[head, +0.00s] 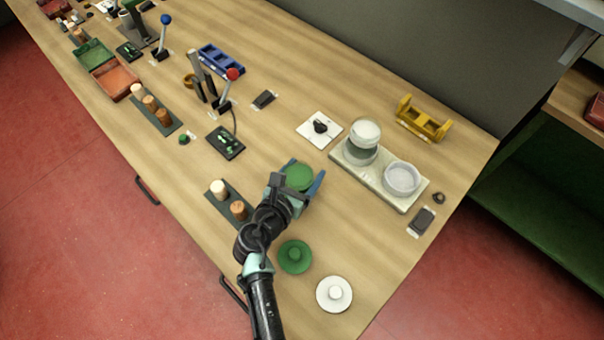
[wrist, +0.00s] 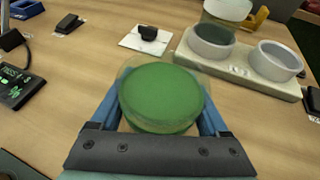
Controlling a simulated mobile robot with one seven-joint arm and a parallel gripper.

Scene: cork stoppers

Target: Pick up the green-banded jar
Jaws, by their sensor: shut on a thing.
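The green-banded jar (head: 299,177) is a clear, round jar showing green inside. It stands between the blue fingers of my gripper (head: 304,180). In the wrist view the jar (wrist: 160,97) fills the space between both fingers (wrist: 162,108), which press on its left and right sides. My gripper is shut on it. The jar looks upright; I cannot tell whether its base touches the table. Its near lower side is hidden by the gripper.
A pale tray (head: 388,193) to the right has two round seats; a pale-topped jar (head: 365,133) stands at the left one, and a grey ring (head: 402,179) is at the other. A green lid (head: 295,257) and a white lid (head: 334,294) lie in front. A knob plate (head: 320,128) lies behind.

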